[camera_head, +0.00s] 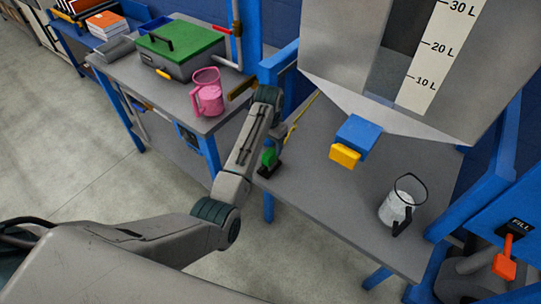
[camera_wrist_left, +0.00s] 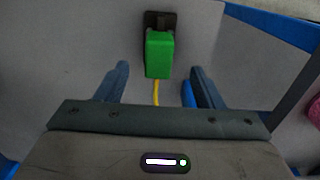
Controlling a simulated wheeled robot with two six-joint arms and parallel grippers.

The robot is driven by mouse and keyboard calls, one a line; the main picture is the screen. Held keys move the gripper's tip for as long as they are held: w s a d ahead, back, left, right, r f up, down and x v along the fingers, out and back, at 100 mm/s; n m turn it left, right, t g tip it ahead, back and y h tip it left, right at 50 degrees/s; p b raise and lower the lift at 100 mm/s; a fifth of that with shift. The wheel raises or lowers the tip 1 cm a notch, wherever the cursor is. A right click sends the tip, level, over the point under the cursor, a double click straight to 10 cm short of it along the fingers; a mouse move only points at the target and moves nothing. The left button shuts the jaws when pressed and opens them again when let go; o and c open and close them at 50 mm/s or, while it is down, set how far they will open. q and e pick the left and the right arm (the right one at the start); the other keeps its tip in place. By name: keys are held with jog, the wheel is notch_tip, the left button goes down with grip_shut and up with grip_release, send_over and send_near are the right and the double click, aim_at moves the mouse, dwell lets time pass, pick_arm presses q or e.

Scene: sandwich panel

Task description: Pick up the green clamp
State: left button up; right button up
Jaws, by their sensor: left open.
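The green clamp (camera_head: 269,157), with a dark base, is at the left edge of the grey table under the hopper. In the left wrist view the green clamp (camera_wrist_left: 159,54) is upper centre, with a yellow line running from it toward my gripper. My left gripper (camera_wrist_left: 160,72) is open, its two dark fingers spread to either side of the line to the clamp. Its jaws hold nothing. In the head view my left arm reaches beside the clamp, and its fingers are mostly hidden. My right gripper is not in view.
A clear jug (camera_head: 395,208) with a black handle stands on the right of the grey table (camera_head: 330,200). The hopper (camera_head: 400,75) with a blue and yellow outlet (camera_head: 345,155) hangs above. A pink jug (camera_head: 207,92) and a green-lidded box (camera_head: 180,45) stand on the left table.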

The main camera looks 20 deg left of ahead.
aim_at(270, 153)
pick_arm(q)
jog(key=shift+f, duration=0.75)
jog(key=shift+f+p, duration=0.35)
notch_tip(270, 153, down, 4)
jog(key=shift+s+d+r+p, duration=0.1)
jog(key=shift+r+p, duration=0.05)
jog(key=shift+p, duration=0.45)
jog(key=shift+f, duration=0.45)
jog(key=c, duration=1.1)
jog(key=shift+c, duration=0.3)
jog(key=shift+r+b, duration=0.3)
jog(key=shift+r, duration=0.3)
notch_tip(270, 153, up, 2)
jog(key=shift+r+b, duration=0.2)
jog(key=shift+b, duration=0.3)
jog(key=s+r+b, duration=0.1)
jog(key=s+b, duration=0.1)
jog(key=s, duration=1.4)
jog(key=shift+a+r, duration=0.25)
